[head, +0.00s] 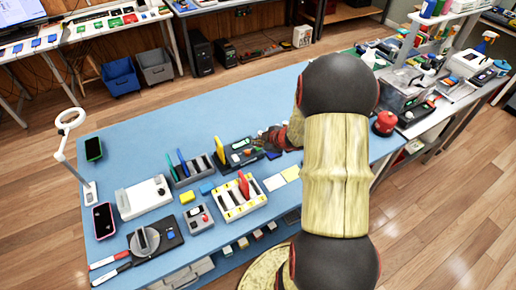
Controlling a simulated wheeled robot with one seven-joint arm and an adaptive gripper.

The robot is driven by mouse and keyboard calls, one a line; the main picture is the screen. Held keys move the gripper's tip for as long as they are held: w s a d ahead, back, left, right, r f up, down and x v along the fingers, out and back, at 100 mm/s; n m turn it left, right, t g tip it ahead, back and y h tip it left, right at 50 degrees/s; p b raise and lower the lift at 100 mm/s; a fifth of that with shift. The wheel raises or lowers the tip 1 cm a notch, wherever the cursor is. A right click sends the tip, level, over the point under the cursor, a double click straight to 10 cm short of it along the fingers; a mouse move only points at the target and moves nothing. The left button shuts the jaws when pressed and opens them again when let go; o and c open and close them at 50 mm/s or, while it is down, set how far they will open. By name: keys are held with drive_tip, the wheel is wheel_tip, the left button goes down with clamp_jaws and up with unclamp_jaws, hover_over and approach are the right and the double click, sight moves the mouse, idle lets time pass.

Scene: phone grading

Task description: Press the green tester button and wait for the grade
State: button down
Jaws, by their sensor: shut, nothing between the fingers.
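My gripper (266,139) is at the far middle of the blue-topped table, its fingers pointing left. It is shut and empty, and small in the picture. A dark tester-like device (238,157) with a green-lit area lies just left of and below the fingers. A separate green button cannot be made out, nor can a grade be read. I cannot tell whether the fingertips touch the device. My arm covers the table to the right of the gripper.
The blue table (180,128) has bare room at its far left. Colourful slotted racks, including a white-and-yellow one (238,205), stand nearby. A lamp (72,150), two phones and a white box (144,196) are at the left. A red object (385,123) stands right of my arm.

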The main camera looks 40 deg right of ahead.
sight(257, 149)
drive_tip(key=shift+f, duration=0.1)
idle(0.7)
drive_tip(key=shift+f, duration=0.35)
drive_tip(key=shift+f+b, duration=0.4)
drive_tip(key=shift+f, duration=0.1)
idle(0.8)
drive_tip(key=shift+r, duration=0.1)
drive_tip(key=shift+r+p, duration=0.85)
drive_tip(key=shift+p, duration=0.15)
wheel_tip(257, 149, up, 5)
drive_tip(key=p, duration=0.5)
idle(0.7)
